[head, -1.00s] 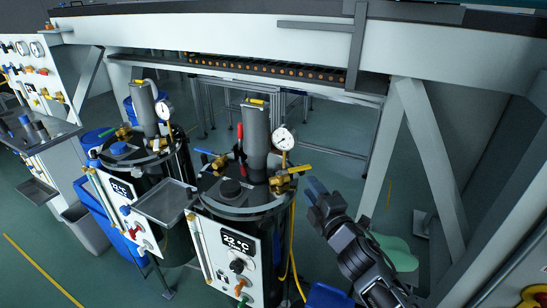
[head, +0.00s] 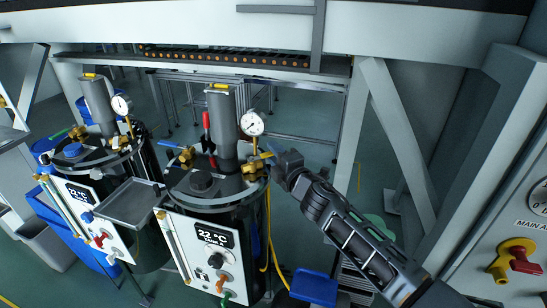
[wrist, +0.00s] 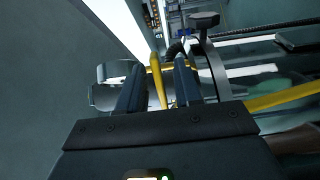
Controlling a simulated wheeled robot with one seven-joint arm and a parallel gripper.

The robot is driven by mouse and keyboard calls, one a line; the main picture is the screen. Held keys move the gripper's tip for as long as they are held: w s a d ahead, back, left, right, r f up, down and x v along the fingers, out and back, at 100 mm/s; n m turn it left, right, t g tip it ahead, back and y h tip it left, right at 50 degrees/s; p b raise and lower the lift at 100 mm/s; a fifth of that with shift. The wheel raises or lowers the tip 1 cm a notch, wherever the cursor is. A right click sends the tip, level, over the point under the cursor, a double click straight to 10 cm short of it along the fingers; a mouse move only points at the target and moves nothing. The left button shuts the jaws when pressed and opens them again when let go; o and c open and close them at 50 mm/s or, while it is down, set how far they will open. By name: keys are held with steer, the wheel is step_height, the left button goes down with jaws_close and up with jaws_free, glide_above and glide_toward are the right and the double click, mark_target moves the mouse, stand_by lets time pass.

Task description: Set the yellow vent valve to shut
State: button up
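The yellow vent valve (head: 254,168) is on the lid of the nearer black tank, beside the pressure gauge's stem. Its yellow lever (head: 263,156) points right, towards my gripper (head: 276,161). My gripper reaches in from the right, and its fingertips are at the lever's outer end. In the wrist view my gripper (wrist: 158,90) is open, with a dark finger on each side and a yellow bar, apparently the lever (wrist: 156,78), between them. Gaps show beside the bar. The lever's tip is partly hidden by the fingers in the head view.
A white-faced gauge (head: 252,124) and a grey cylinder (head: 223,130) stand close to the valve. A blue-handled valve (head: 180,154) is on the lid's left side. A yellow hose (head: 269,235) hangs below. A slanted white frame leg (head: 400,140) stands to the right.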

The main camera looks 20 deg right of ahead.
steer(key=shift+w+a, duration=0.1)
steer(key=shift+w, duration=0.25)
jaws_close()
stand_by(0.5)
